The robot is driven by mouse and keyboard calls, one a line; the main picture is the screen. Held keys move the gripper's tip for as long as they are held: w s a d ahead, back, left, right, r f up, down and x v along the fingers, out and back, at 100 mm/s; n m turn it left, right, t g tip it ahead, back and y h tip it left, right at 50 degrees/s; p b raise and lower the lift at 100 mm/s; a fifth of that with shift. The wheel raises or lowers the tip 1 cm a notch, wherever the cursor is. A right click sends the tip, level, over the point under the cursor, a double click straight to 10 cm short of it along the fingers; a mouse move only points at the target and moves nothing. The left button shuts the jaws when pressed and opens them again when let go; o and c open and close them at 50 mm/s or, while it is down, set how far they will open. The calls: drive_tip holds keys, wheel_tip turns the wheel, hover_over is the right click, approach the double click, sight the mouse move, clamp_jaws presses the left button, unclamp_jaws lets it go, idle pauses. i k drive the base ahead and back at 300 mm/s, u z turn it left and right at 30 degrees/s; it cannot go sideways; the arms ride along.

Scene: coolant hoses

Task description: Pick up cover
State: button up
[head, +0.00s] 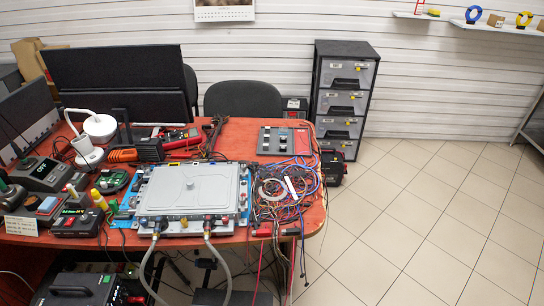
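Two grey hoses (151,262) join fittings along the unit's front edge and hang down below the table. Whatever is under the cover is hidden. My gripper does not show in the head view.
The red table (310,218) is crowded. A wire tangle (288,193) lies right of the cover, and control boxes (75,222) and bottles stand left. A black monitor (118,78) and chair (243,98) are behind. Open tiled floor (430,215) lies right.

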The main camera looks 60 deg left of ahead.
sight(197, 189)
drive_tip(key=u, duration=0.45)
drive_tip(key=i, duration=1.4)
drive_tip(key=u, duration=1.6)
drive_tip(key=i, duration=0.7)
drive_tip(key=u, duration=1.25)
drive_tip(key=i, duration=0.75)
drive_tip(key=u, duration=0.05)
